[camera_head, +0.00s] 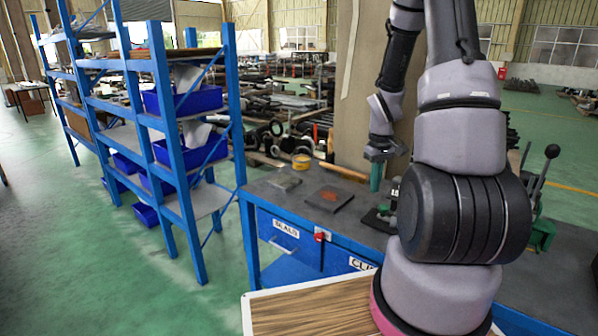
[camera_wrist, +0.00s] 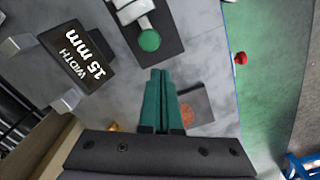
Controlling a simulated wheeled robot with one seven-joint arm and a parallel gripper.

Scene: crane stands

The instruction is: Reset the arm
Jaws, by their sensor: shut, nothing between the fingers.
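My arm (camera_head: 460,140) rises at the right of the head view and bends over to the left. My gripper (camera_head: 376,178) hangs above the grey top of a blue workbench (camera_head: 262,190), pointing down. In the wrist view my gripper (camera_wrist: 162,80) has its green fingers together, with nothing between them. The fingertips look apart from the bench top below. Part of the bench is hidden behind my arm.
On the bench lie a dark square plate (camera_head: 329,198) with a reddish patch, a black sign (camera_wrist: 82,58) reading "WIDTH 15 mm", and a green-knobbed fixture (camera_wrist: 149,40). A blue shelf rack (camera_head: 190,225) stands left, with green floor between.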

